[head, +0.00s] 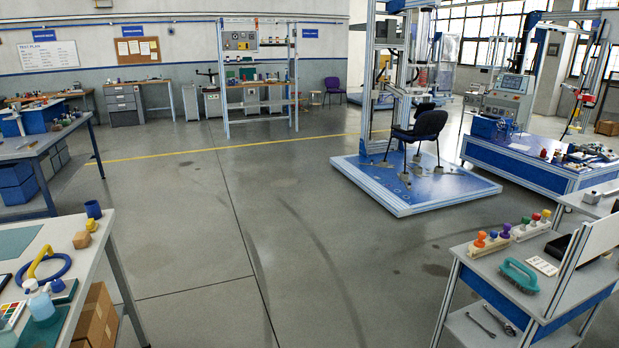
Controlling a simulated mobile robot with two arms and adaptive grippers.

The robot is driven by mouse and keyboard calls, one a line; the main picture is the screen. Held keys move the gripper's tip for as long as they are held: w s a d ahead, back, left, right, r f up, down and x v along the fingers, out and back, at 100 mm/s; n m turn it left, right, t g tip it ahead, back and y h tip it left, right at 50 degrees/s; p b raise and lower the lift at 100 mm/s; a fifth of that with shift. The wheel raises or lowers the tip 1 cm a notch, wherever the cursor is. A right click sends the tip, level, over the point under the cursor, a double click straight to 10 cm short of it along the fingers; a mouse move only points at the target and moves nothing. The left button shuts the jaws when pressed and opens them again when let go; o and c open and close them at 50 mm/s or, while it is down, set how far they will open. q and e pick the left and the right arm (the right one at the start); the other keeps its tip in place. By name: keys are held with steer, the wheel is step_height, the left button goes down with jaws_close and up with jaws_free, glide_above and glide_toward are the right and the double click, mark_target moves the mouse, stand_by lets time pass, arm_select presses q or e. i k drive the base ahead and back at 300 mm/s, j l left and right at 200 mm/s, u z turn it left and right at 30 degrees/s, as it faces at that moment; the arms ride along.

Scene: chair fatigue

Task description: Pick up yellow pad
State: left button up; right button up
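I cannot tell for sure which thing is the yellow pad. A small tan-yellow block (82,240) lies near the right edge of the left table. A curved yellow piece (41,261) rests by a blue ring (60,267) on the same table. A flat cream-coloured pad or card (542,265) lies on the cart at the lower right, beside a teal-handled brush (519,275). Neither of my grippers shows in the head view.
The left table (112,245) also bears bottles and a blue cup (93,209). The cart (463,252) holds several coloured-knob stamps (490,240). A blue platform (420,192) with a black chair (424,126) stands further back. The grey floor (290,270) between is clear.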

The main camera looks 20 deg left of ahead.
mark_target(91, 226)
steer(key=i+j+u, duration=0.1)
steer(key=i+u, duration=0.15)
steer(key=u, duration=0.25)
steer(key=i+u, duration=0.25)
steer(key=u, duration=0.25)
steer(key=i+l+u, duration=0.1)
steer(key=i+u, duration=0.15)
steer(key=u, duration=0.25)
steer(key=i+l+u, duration=0.2)
steer(key=u, duration=0.25)
